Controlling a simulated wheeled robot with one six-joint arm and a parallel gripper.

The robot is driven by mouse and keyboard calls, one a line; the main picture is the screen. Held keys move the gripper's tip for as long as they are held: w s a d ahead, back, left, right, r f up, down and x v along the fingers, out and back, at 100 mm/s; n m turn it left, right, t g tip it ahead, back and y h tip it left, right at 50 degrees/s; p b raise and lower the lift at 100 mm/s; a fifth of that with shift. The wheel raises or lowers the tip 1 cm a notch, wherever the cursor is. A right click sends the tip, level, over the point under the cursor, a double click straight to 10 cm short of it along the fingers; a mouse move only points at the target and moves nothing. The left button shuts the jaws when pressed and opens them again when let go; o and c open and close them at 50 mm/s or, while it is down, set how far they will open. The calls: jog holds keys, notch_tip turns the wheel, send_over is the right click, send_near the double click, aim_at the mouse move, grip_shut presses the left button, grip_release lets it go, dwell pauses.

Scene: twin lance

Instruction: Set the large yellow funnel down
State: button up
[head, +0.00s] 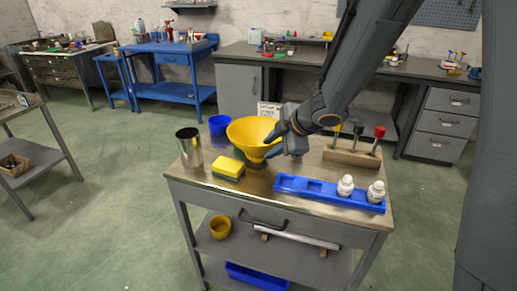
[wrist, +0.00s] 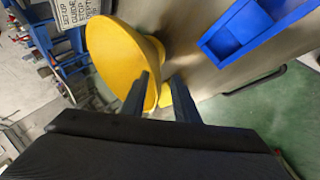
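The large yellow funnel (head: 250,133) is at the back middle of the workbench cart top (head: 235,192), its wide mouth up and tilted a little toward the head camera. My gripper (head: 277,135) is at its right side, with the fingers at the funnel's wall or neck. In the wrist view the funnel (wrist: 118,58) fills the upper left. The two fingertips (wrist: 162,82) stand apart with yellow funnel between them. A dark green thing (head: 250,160) shows just below the funnel. I cannot tell whether the funnel touches it or the top.
Around the funnel stand a metal cylinder (head: 189,148), a blue cup (head: 218,125), a yellow sponge (head: 228,168), a sign (head: 268,109), a blue tray (head: 322,193) with two white bottles, and a wooden rack (head: 350,155).

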aim_at(254, 157)
jog(key=b+x, duration=0.1)
jog(key=x, duration=0.6)
jog(key=shift+w+a+f, duration=0.1)
jog(key=shift+w+a, duration=0.05)
jog(key=shift+w, duration=0.25)
grip_shut()
